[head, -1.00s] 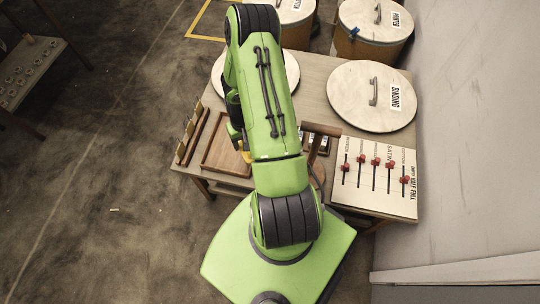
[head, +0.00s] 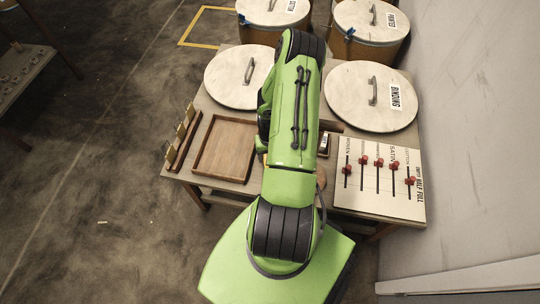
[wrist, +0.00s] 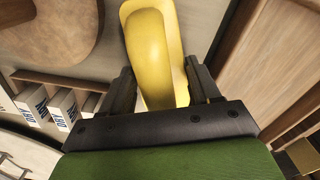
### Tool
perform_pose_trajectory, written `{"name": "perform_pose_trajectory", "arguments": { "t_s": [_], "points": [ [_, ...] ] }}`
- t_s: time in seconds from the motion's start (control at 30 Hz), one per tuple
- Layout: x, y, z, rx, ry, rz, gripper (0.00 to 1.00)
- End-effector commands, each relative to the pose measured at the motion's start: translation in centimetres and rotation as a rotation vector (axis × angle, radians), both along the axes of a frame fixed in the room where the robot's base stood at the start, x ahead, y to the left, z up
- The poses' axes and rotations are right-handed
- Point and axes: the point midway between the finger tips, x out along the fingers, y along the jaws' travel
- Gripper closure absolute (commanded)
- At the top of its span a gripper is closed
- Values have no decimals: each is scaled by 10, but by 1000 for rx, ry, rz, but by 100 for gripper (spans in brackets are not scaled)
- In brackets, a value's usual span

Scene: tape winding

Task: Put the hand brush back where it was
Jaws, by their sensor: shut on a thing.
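The yellow hand brush (wrist: 150,55) is between the fingers of my gripper (wrist: 162,88) in the wrist view. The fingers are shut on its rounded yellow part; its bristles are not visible. In the head view my green arm covers the gripper and nearly all of the brush. The gripper is over the table (head: 232,193), just right of the empty wooden tray (head: 222,176). I cannot tell whether the brush touches the table.
A brown rounded wooden piece (wrist: 55,30) and small labelled boxes (wrist: 62,108) lie left of the brush in the wrist view. A slider board (head: 378,180) stands at the table's right. Round lids (head: 371,96) fill the back. Wooden holders (head: 184,137) line the left edge.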

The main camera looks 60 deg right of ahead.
Motion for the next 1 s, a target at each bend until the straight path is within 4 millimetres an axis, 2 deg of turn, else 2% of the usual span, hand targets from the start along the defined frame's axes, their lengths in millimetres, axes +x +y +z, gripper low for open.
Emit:
{"name": "perform_pose_trajectory", "arguments": {
  "t_s": [0.17, 0.2, 0.37, 0.6, 0.7, 0.77, 1.0],
  "points": [
    [0, 0, -3, 0, 0, 0, 72],
    [0, 0, -3, 0, 0, 0, 35],
    [0, 0, -2, 1, 1, 0, 12],
    [0, 0, -2, 1, 1, 0, 12],
    [0, 0, 5, 0, 0, 0, 12],
    [0, -1, 16, -2, -1, 1, 12],
    [0, -1, 83, -4, 0, 1, 12]
  ]
}}
